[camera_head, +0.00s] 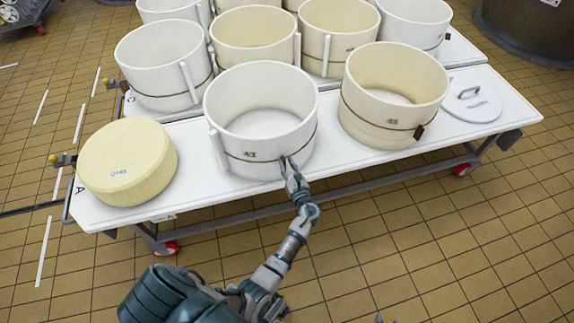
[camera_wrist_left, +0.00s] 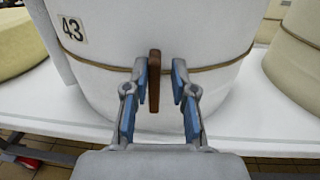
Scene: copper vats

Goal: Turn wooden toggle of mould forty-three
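The white mould forty-three (camera_head: 222,120) stands at the front of the white table, with a cord around it. Its label "43" (camera_wrist_left: 72,30) is readable in the left wrist view. The brown wooden toggle (camera_wrist_left: 154,82) hangs upright on the cord at the mould's front. My left gripper (camera_wrist_left: 161,68) is open, with one finger on each side of the toggle and a gap visible on the right; the left finger is close to it. In the head view the left gripper (camera_head: 289,168) reaches the mould's front and hides much of the toggle.
A yellow cheese wheel (camera_head: 127,162) lies left of the mould on the wheeled table (camera_head: 190,190). A cream mould (camera_head: 385,118) with its own toggle (camera_head: 419,131) and a white lid (camera_head: 470,101) are to the right. Several moulds stand behind. Tiled floor in front is clear.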

